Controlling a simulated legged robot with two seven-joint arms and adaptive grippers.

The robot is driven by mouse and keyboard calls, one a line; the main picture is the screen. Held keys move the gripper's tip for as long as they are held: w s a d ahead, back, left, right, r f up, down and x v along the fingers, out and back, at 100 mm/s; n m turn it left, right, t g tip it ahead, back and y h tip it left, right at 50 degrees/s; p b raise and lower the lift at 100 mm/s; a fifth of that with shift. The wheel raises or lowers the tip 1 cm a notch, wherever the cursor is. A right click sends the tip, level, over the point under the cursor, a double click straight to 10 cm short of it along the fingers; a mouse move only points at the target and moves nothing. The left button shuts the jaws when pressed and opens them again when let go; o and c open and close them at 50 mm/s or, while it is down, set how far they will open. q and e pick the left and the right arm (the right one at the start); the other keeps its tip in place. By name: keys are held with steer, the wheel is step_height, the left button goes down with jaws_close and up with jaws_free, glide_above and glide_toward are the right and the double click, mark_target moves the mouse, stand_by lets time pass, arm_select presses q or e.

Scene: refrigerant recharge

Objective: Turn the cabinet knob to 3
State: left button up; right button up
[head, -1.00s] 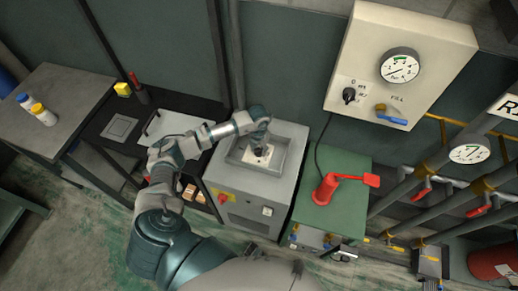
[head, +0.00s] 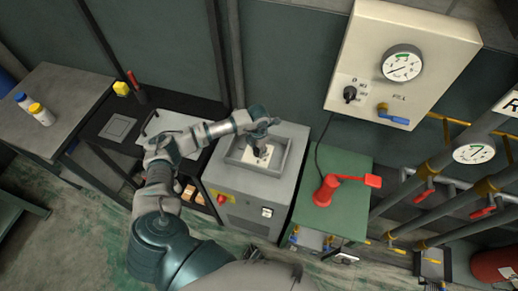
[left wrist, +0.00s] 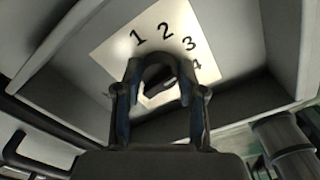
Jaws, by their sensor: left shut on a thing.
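The grey cabinet (head: 233,187) stands in the middle of the head view, with a recess in its top. A white dial plate (head: 249,158) lies in the recess. In the left wrist view the plate (left wrist: 125,48) shows the numbers 1, 2, 3 and 4. My left gripper (head: 258,146) reaches down into the recess from above. In the left wrist view its fingers (left wrist: 160,92) are shut on the dark knob (left wrist: 158,74) in front of the plate. The fingers hide part of the knob, and I cannot tell which number it points to. My right gripper is not in view.
Raised walls (left wrist: 285,45) surround the dial. A green cabinet with a red lever (head: 326,189) stands to the right. A wall box (head: 385,25) with a gauge hangs above it. A dark bench (head: 119,127) and a grey table (head: 75,90) stand to the left.

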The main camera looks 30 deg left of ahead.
mark_target(257, 149)
arm_select(q)
steer(key=shift+s+a+f, duration=0.1)
steer(key=shift+s+f, duration=0.1)
steer(key=shift+s, duration=0.05)
steer(key=o, duration=1.1)
steer(key=shift+o, duration=0.2)
steer(key=shift+r, duration=0.15)
steer(key=shift+w, duration=0.1)
step_height(257, 149, up, 12)
steer(key=shift+a, duration=0.1)
